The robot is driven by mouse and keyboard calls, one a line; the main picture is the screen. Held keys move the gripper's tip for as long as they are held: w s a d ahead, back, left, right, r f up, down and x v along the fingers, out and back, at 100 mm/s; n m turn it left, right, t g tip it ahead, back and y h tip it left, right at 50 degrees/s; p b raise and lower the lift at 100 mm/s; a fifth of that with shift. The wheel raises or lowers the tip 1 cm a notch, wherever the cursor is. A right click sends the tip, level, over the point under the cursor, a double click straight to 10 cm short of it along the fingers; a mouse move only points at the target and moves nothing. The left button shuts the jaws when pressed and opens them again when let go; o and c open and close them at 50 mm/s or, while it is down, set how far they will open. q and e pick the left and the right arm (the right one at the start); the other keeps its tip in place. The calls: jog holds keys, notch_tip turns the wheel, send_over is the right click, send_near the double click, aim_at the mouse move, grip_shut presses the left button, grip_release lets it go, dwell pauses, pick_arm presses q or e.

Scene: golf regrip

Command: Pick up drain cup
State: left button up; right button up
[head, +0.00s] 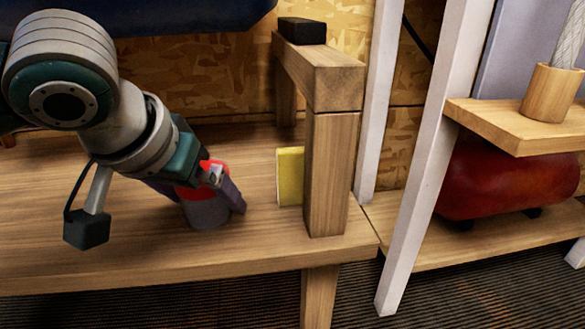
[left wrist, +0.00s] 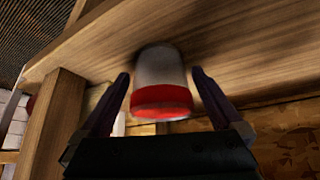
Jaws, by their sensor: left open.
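The drain cup, grey with a red rim, stands upright on the wooden workbench (head: 110,255). In the head view its grey body (head: 207,212) shows below my left gripper (head: 215,200). In the left wrist view the cup (left wrist: 161,85) sits between the two fingers of my left gripper (left wrist: 158,88), its red band nearest the camera. The fingers are open, one on each side of the cup, and gaps show between them and it. In the head view the gripper hides part of the cup. My right gripper is not in view.
A wooden frame (head: 330,170) stands on the bench right of the cup, with a black block (head: 302,31) on top and a yellow piece (head: 290,177) at its side. Farther right are a white ladder-like post (head: 430,170) and a red tank (head: 505,180). The bench front is clear.

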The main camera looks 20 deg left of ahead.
pick_arm(q)
jog(key=shift+c, duration=0.2)
jog(key=c, duration=1.2)
jog(key=shift+r, duration=0.1)
